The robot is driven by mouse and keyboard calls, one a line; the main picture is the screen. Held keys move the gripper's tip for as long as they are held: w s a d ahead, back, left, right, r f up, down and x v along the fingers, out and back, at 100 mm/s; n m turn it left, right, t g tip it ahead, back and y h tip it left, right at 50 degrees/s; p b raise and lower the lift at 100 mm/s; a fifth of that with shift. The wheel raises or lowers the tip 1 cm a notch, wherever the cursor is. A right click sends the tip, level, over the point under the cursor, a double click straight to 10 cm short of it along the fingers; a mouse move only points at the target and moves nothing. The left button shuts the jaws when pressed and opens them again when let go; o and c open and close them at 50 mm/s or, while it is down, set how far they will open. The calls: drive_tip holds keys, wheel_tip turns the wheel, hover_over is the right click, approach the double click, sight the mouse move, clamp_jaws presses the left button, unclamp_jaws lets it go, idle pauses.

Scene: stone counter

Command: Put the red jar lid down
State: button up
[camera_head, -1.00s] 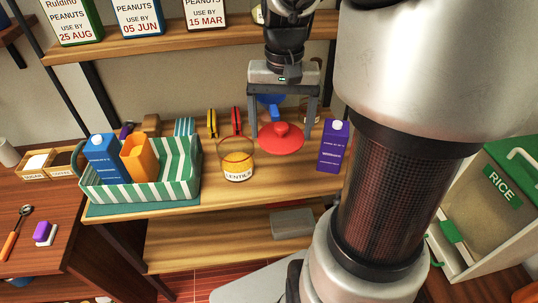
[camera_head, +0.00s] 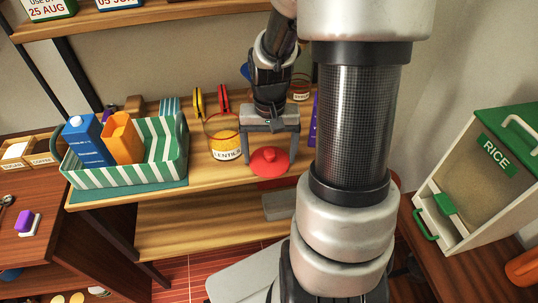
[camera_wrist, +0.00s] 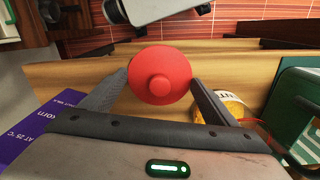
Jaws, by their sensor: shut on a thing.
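The red jar lid (camera_head: 269,162) is round with a knob on top. It also shows in the wrist view (camera_wrist: 160,76), between the two fingers. My gripper (camera_head: 269,157) is shut on the lid, at the front part of the wooden shelf (camera_head: 215,180). I cannot tell whether the lid touches the shelf. A glass jar labelled lentils (camera_head: 224,140) stands just left of my gripper, with no lid seen on it.
A green-striped basket (camera_head: 120,168) with blue and orange cartons stands at the left. A purple carton (camera_wrist: 45,125) is close beside my gripper, mostly hidden in the head view. A rice bin (camera_head: 480,175) stands at the right.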

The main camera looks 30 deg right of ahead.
sight(269, 153)
drive_tip(key=shift+f, duration=0.35)
drive_tip(key=shift+f, duration=0.15)
drive_tip(key=o, duration=0.8)
drive_tip(key=shift+c, duration=0.2)
wheel_tip(269, 153, up, 12)
drive_tip(key=p, duration=0.2)
drive_tip(key=shift+r, duration=0.2)
drive_tip(key=shift+r, duration=0.1)
